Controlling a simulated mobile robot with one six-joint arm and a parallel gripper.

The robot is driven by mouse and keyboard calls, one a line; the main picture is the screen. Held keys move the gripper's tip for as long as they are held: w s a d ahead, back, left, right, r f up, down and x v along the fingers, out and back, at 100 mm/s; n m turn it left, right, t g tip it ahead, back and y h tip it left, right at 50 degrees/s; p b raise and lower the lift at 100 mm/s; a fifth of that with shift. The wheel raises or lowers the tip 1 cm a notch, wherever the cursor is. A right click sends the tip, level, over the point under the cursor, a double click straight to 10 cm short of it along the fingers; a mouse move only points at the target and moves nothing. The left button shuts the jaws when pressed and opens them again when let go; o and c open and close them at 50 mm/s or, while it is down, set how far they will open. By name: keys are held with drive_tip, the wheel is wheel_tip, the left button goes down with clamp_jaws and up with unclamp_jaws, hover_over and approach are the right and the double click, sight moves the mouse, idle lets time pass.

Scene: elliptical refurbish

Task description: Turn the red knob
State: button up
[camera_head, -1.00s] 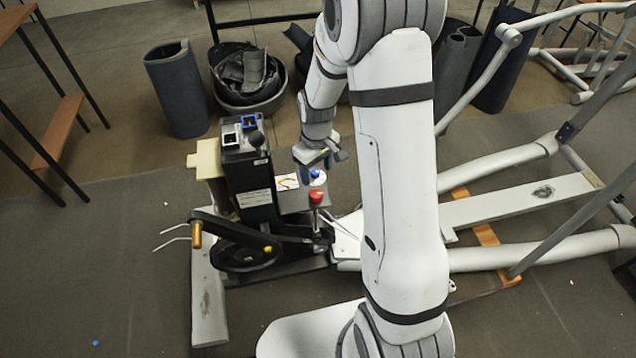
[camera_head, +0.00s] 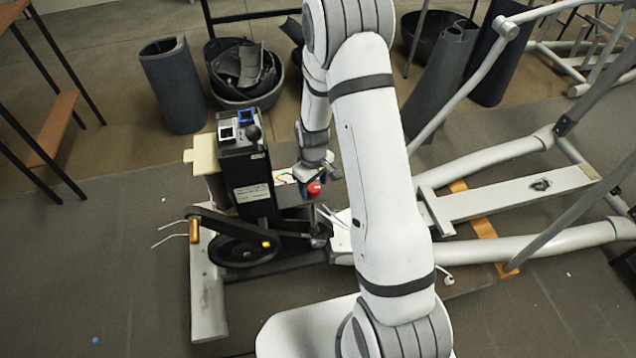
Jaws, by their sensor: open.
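The red knob (camera_head: 314,188) stands upright on the small grey shelf (camera_head: 287,196) at the right side of the black machine unit (camera_head: 246,175). My gripper (camera_head: 315,177) is open and points down right at the red knob, its fingers just behind and beside the knob's top in the picture. I cannot tell whether the fingers touch the knob. The blue knob behind it is hidden by my gripper. A small coloured dial label (camera_head: 283,177) shows left of my gripper.
A flywheel with a crank (camera_head: 237,250) is in front of the black unit. The elliptical's white frame (camera_head: 500,214) spreads to the right. A grey cylinder (camera_head: 172,85) and a black tub (camera_head: 246,82) stand behind.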

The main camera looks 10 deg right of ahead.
drive_tip(key=shift+c, duration=0.2)
drive_tip(key=c, duration=0.9)
drive_tip(key=shift+o, duration=1.1)
drive_tip(key=shift+d, duration=0.45)
drive_tip(key=shift+a+r, duration=0.1)
drive_tip(key=shift+a, duration=0.15)
drive_tip(key=shift+c, duration=1.3)
drive_tip(key=shift+a, duration=0.1)
drive_tip(key=shift+w+a, duration=0.1)
drive_tip(key=shift+w, duration=0.1)
drive_tip(key=o, duration=1)
drive_tip(key=shift+s, duration=0.1)
